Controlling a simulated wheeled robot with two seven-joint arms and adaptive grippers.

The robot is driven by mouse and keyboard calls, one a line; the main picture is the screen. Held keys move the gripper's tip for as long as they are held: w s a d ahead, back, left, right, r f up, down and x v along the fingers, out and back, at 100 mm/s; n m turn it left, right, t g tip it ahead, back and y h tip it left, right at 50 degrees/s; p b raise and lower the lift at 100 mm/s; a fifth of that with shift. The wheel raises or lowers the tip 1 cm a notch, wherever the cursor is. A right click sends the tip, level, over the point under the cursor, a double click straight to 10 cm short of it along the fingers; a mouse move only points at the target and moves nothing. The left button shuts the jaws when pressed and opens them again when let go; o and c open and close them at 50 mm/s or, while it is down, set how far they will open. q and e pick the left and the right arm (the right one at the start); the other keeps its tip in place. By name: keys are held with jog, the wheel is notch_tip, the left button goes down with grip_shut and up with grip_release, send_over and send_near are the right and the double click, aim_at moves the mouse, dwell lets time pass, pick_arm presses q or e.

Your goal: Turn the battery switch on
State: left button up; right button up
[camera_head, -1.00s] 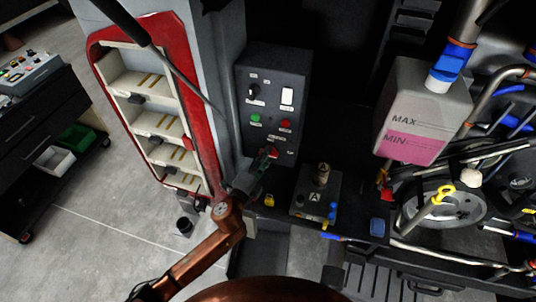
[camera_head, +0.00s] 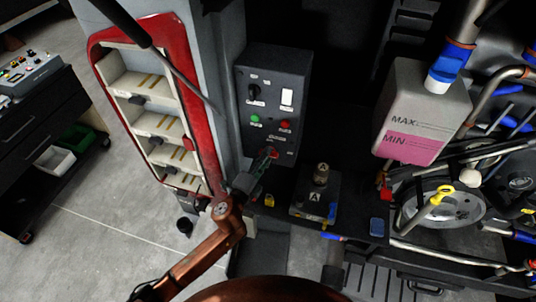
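The dark control panel (camera_head: 272,78) stands upright at the centre of the head view. Low on it is a small red part (camera_head: 274,152), which looks like the battery switch; it is mostly covered by my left gripper, so its position cannot be read. My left gripper (camera_head: 266,158) comes in from the lower left, with its fingertips at this red part. I cannot tell whether it touches or grips it, as the fingers are small and dark. My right gripper is out of view.
The panel also has a black rotary knob (camera_head: 254,92), a white rocker (camera_head: 287,98), a green button (camera_head: 255,118) and a red button (camera_head: 285,125). To the right are a grey box (camera_head: 313,207) marked A and a pink-filled tank (camera_head: 408,145). A red-framed shelf cabinet (camera_head: 205,140) stands left.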

pick_arm(q)
grip_shut()
jog(key=shift+f+n+b, duration=0.15)
jog(key=shift+n+b, duration=0.35)
jog(key=shift+n, duration=0.1)
jog(key=n+t+b, duration=0.1)
jog(key=n+b, duration=0.1)
jog(key=n, duration=0.2)
jog(key=shift+n, duration=0.5)
jog(key=shift+d+b, duration=0.1)
jog(key=shift+b, duration=0.2)
